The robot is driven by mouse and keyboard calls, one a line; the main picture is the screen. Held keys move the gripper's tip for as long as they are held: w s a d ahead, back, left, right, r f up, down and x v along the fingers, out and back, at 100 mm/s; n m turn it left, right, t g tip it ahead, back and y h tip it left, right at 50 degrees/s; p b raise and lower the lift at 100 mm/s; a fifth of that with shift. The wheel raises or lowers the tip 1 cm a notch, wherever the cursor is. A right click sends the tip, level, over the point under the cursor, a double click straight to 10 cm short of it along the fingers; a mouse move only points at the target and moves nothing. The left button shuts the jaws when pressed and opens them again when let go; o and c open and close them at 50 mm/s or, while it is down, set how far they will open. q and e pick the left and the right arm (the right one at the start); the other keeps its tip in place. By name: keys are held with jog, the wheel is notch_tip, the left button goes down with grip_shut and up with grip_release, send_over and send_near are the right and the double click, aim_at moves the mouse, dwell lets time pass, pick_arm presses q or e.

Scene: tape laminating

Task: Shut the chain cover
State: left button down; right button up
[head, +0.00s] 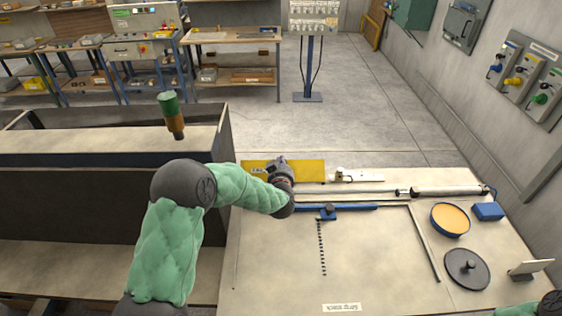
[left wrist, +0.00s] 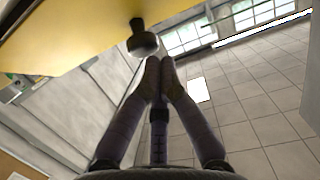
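The chain cover appears to be the yellow panel (head: 310,171) at the table's far edge, with a small label at its left part. In the left wrist view the yellow surface (left wrist: 70,28) fills the upper left, and a dark round knob (left wrist: 143,42) sticks out from it. My left gripper (head: 281,162) is in front of the panel and hides part of it. Its fingertips (left wrist: 161,66) are together with nothing visible between them, just below the knob. I cannot tell whether they touch it.
Right of the panel are a white fitting (head: 358,176) and a long cylinder (head: 447,191). A blue bar (head: 350,208) lies nearer. An orange-topped round dish (head: 450,219), a blue block (head: 488,211) and a dark disc (head: 466,268) stand right. A dark-walled trough (head: 80,190) is left.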

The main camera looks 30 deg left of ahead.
pick_arm(q)
jog(key=shift+w, duration=0.1)
jog(key=w+g+h+p, duration=0.1)
jog(key=p, duration=0.2)
jog(key=w+a+g+p, duration=0.1)
jog(key=g+p, duration=0.1)
jog(key=p, duration=0.2)
jog(key=shift+a+f+h, duration=0.15)
jog(key=shift+a+h, duration=0.05)
jog(key=shift+h, duration=0.2)
jog(key=shift+w+a+f, duration=0.2)
jog(key=shift+w+f, duration=0.2)
jog(key=shift+f, duration=0.1)
jog(key=shift+x, duration=1.05)
jog(key=shift+f, duration=0.15)
